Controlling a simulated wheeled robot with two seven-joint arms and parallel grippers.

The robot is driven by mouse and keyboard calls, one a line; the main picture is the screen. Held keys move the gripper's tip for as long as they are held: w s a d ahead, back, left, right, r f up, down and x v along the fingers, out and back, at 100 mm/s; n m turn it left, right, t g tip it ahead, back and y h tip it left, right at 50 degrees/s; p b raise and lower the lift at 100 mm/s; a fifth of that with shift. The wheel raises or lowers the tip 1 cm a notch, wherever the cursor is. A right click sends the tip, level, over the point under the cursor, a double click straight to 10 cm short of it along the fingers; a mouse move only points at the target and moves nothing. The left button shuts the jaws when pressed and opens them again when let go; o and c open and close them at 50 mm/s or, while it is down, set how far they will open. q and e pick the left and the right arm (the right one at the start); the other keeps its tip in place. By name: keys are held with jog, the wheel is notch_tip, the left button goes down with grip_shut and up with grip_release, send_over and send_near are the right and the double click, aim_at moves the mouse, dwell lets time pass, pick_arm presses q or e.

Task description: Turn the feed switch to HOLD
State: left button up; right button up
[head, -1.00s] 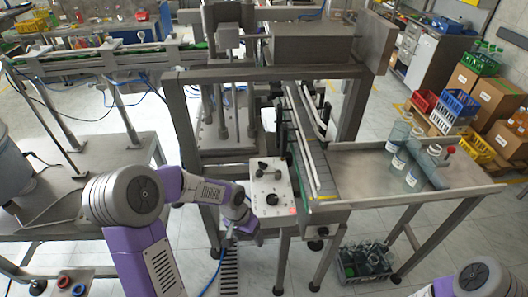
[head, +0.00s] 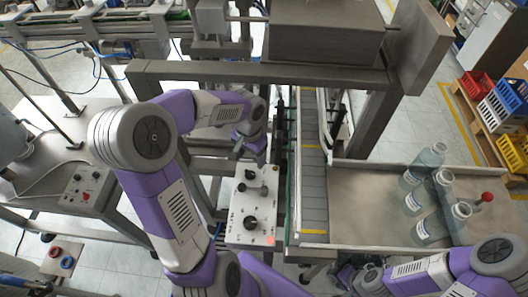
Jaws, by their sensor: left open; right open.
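A white control panel (head: 251,207) stands left of the conveyor in the head view. It has a black rotary knob (head: 250,222) on its lower part and a dark lever-like handle (head: 252,187) above. The printed labels are too small to read, so I cannot tell the switch's setting. My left gripper (head: 239,154) is open beyond the panel's far edge, apart from both controls. Its fingers are small and partly hidden by the wrist.
A grey conveyor (head: 314,190) runs just right of the panel. A metal table (head: 365,220) with several clear bottles (head: 427,220) is farther right. A steel frame beam (head: 260,73) crosses behind. A second panel (head: 86,188) with small knobs is at the left.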

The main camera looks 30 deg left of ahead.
aim_at(250, 172)
pick_arm(q)
jog(key=shift+s+f, duration=0.35)
jog(key=f, duration=0.4)
jog(key=f+b, duration=0.1)
jog(key=f, duration=0.1)
jog(key=shift+s+f, duration=0.15)
jog(key=shift+s, duration=0.2)
pick_arm(e)
jog(key=shift+s+f, duration=0.5)
jog(key=shift+s, duration=0.05)
pick_arm(q)
jog(key=shift+w, duration=0.1)
jog(key=c, duration=1.1)
jog(key=shift+o, duration=0.2)
